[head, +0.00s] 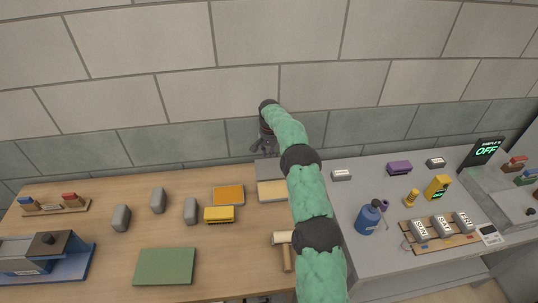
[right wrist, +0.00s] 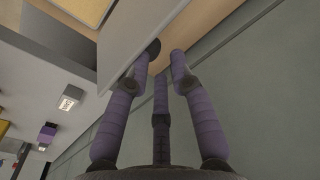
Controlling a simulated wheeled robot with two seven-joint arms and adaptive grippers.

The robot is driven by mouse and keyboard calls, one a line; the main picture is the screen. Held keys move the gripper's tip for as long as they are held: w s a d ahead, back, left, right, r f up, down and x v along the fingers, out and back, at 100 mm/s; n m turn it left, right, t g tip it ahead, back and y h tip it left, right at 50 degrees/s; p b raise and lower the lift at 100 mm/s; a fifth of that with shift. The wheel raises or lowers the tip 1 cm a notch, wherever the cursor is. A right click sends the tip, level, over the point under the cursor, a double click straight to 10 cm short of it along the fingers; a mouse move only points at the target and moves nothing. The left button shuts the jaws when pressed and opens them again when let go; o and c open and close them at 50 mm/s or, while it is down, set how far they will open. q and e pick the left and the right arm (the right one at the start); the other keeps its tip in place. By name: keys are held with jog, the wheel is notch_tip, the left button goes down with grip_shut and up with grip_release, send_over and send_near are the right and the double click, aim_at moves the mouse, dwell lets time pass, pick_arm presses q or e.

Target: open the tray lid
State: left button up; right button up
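A tray (head: 272,192) with a tan face lies at the back of the wooden table, partly behind my right arm. A grey panel (head: 268,172), which looks like its lid, stands at its back edge; its exact tilt is hard to tell. My right gripper (head: 260,147) is behind this panel, near the wall. In the right wrist view the grey panel (right wrist: 132,35) comes close to the fingertips of my right gripper (right wrist: 165,52). The fingers look spread, with nothing seen between them; contact with the panel is unclear. My left gripper is out of view.
The brick wall (head: 200,100) is close behind the gripper. An orange tray (head: 228,195), a yellow block (head: 219,214), several grey bricks (head: 190,210) and a mallet (head: 286,255) are on the table. A blue bottle (head: 369,217) stands on the grey counter at right.

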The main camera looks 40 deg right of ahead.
aim_at(270, 160)
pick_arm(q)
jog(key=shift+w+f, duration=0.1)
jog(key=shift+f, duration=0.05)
pick_arm(e)
jog(key=shift+g, duration=0.5)
jog(key=f, duration=0.1)
jog(key=s+f, duration=0.1)
jog(key=f, duration=0.1)
jog(key=a+f, duration=0.1)
jog(key=shift+s+f, duration=0.15)
jog(key=shift+s, duration=0.1)
jog(key=shift+s+d, duration=0.1)
jog(key=shift+d, duration=0.15)
jog(key=shift+d+f, duration=0.1)
jog(key=shift+f, duration=0.15)
jog(key=shift+r, duration=0.2)
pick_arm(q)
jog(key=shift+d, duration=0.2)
pick_arm(e)
jog(key=shift+w+r, duration=0.2)
jog(key=shift+r, duration=0.3)
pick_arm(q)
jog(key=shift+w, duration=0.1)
pick_arm(e)
notch_tip(270, 160, up, 12)
